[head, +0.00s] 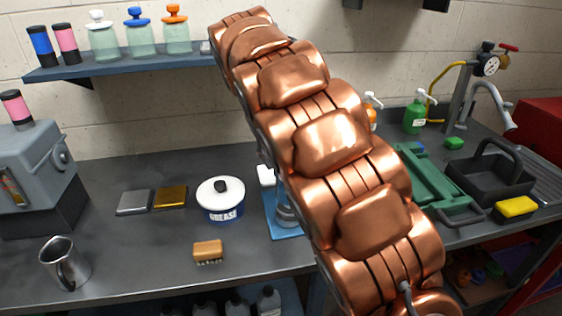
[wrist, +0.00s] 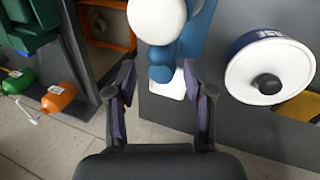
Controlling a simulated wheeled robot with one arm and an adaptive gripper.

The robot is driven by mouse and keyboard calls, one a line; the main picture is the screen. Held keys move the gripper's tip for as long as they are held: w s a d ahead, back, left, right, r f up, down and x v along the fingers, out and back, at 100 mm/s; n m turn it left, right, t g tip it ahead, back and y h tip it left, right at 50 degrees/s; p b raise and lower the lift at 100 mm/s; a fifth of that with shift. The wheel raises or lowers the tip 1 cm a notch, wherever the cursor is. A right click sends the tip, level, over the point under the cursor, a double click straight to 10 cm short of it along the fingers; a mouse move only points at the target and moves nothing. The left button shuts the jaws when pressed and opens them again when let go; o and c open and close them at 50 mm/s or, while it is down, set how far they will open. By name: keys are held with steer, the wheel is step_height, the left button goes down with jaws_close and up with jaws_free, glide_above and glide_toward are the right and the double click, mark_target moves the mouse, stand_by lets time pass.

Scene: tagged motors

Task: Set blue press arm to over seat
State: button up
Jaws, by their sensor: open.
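The blue press is mostly hidden behind my copper arm in the head view, where part of its blue base (head: 271,222) shows on the bench. In the wrist view a blue part of the press (wrist: 163,60) runs up the middle, with a round white piece (wrist: 157,18) at the top and a small white block (wrist: 170,88) below. I cannot tell for certain which part is its arm or its seat. My gripper (wrist: 159,68) is open, its two fingers apart on either side of the blue part in the picture. I cannot tell whether they touch it. The head view hides my gripper.
A grease tub (head: 221,200) stands left of the press and shows at right in the wrist view (wrist: 268,68). A blue shelf (head: 115,67) holds jars above.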

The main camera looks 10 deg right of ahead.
steer(key=v, duration=0.4)
steer(key=shift+r, duration=0.1)
stand_by(0.4)
steer(key=shift+m+g, duration=0.3)
steer(key=shift+m, duration=0.1)
steer(key=s+d, duration=0.1)
steer(key=s, duration=0.1)
steer(key=s+d+p, duration=0.1)
steer(key=s, duration=0.1)
steer(key=s+d+r, duration=0.1)
steer(key=s, duration=0.1)
steer(key=shift+s+d+p, duration=0.2)
steer(key=shift+d+p, duration=0.1)
steer(key=shift+d, duration=0.05)
steer(key=s+f+y+p, duration=0.1)
steer(key=s+f, duration=0.4)
steer(key=s, duration=1.1)
steer(key=s+f+g+y+p, duration=0.1)
steer(key=s+f+p, duration=0.3)
steer(key=s, duration=1.1)
steer(key=shift+s+d+f+g+y, duration=0.3)
steer(key=shift+s+d+f+y, duration=0.25)
steer(key=shift+y, duration=0.25)
steer(key=shift+w+a, duration=0.1)
steer(key=shift+w, duration=0.05)
steer(key=shift+c, duration=0.3)
